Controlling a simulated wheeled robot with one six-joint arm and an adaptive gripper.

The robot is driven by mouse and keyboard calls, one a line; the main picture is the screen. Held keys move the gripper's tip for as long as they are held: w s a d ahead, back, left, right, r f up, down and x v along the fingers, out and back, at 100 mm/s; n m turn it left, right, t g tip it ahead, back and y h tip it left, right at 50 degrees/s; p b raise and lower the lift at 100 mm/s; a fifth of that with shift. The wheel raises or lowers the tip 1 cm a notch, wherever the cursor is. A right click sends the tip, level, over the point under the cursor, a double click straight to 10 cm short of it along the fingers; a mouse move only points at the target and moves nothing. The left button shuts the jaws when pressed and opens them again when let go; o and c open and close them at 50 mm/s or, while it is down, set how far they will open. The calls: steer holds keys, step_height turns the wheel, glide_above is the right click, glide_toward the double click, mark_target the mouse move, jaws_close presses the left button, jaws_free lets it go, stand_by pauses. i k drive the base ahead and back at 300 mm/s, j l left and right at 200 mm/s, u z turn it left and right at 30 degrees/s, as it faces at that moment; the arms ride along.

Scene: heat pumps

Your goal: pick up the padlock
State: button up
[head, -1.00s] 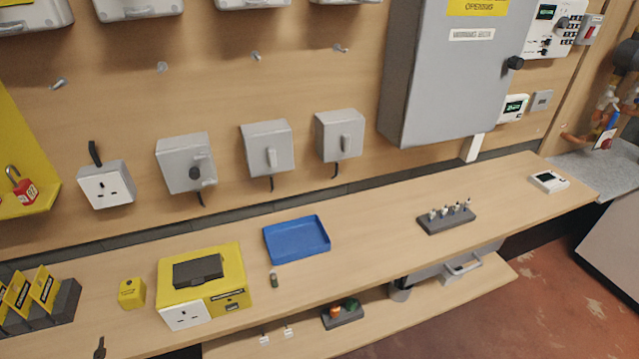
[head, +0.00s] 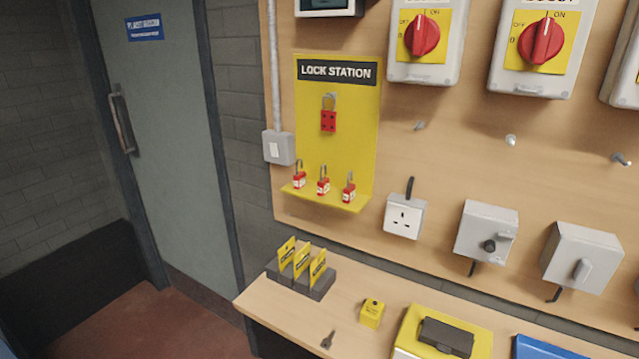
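Three red padlocks with metal shackles stand in a row on the ledge of the yellow lock station (head: 352,150): the left padlock (head: 299,182), the middle padlock (head: 323,187) and the right padlock (head: 348,191). The frames do not show which one the task means. A red hasp-like piece (head: 328,120) hangs above them on the same yellow board. My gripper is not in view.
Below is a wooden bench (head: 270,308) with a black rack of yellow tags (head: 301,272), a small yellow block (head: 371,312), a dark key (head: 327,340) and a yellow tester box (head: 445,335). A socket (head: 404,216) sits right of the station. A door (head: 165,130) is at left.

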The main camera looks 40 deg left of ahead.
mark_target(349, 194)
steer(key=u, duration=1)
